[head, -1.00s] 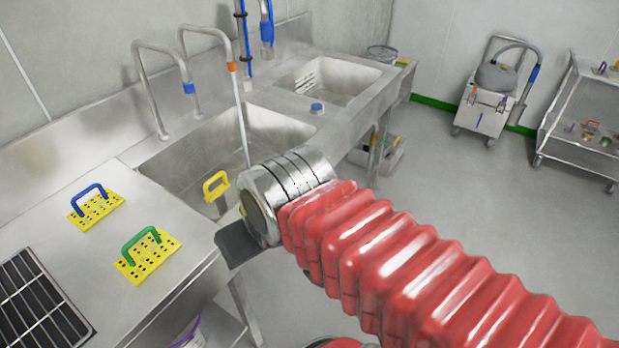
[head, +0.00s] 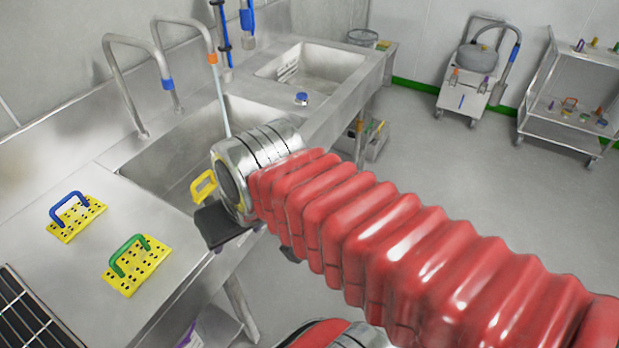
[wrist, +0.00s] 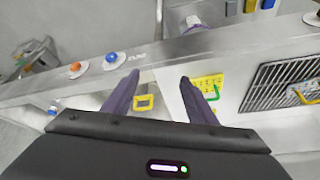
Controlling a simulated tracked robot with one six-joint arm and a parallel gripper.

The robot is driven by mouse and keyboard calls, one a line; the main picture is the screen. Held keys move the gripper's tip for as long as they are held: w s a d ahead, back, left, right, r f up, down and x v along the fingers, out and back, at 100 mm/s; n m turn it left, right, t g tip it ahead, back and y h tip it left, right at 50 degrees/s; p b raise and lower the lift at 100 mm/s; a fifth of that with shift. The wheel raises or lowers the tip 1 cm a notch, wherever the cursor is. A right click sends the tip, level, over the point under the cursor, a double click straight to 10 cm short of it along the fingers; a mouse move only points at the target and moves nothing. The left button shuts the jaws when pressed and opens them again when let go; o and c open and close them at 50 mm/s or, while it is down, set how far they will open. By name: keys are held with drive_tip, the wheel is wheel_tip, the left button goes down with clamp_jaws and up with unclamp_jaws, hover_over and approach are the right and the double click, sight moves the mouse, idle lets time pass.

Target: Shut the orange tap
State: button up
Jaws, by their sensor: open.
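The tap spout with an orange band (head: 212,58) stands behind the near sink in the head view, and a pale stream falls from it. In the wrist view an orange knob (wrist: 75,68) sits on the sink's front panel, left of a blue knob (wrist: 110,58). My gripper (wrist: 158,79) is open and empty, its two purple fingers spread, to the right of both knobs and apart from them. In the head view my arm hides the front panel and knobs, and my fingers do not show.
A second spout with a blue band (head: 167,84) stands beside the orange-banded one. A yellow handle (head: 203,185) shows at the near sink. Yellow plates with blue (head: 76,222) and green (head: 138,270) handles lie on the counter. The floor at right is clear up to a trolley (head: 468,95).

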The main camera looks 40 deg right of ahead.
drive_tip(key=shift+o, duration=0.4)
drive_tip(key=shift+w+d+f+m, duration=0.25)
drive_tip(key=shift+w+f+m, duration=0.05)
drive_tip(key=shift+f+m, duration=0.1)
drive_tip(key=w+d+f+m+y, duration=1)
drive_tip(key=w+d+f+m, duration=0.4)
drive_tip(key=d+m, duration=0.4)
drive_tip(key=s+d+f+m+t+h, duration=0.2)
drive_tip(key=d+f+m+t, duration=0.4)
drive_tip(key=d, duration=0.6)
drive_tip(key=s+d+f+m+t+h, duration=0.2)
drive_tip(key=d+f+m+t, duration=0.4)
drive_tip(key=d+f+m, duration=0.2)
drive_tip(key=d+m, duration=0.2)
drive_tip(key=d, duration=0.1)
drive_tip(key=shift+d+f, duration=0.25)
drive_tip(key=shift+d, duration=0.1)
drive_tip(key=shift+w, duration=0.1)
drive_tip(key=x, duration=1.3)
drive_tip(key=shift+w, duration=0.3)
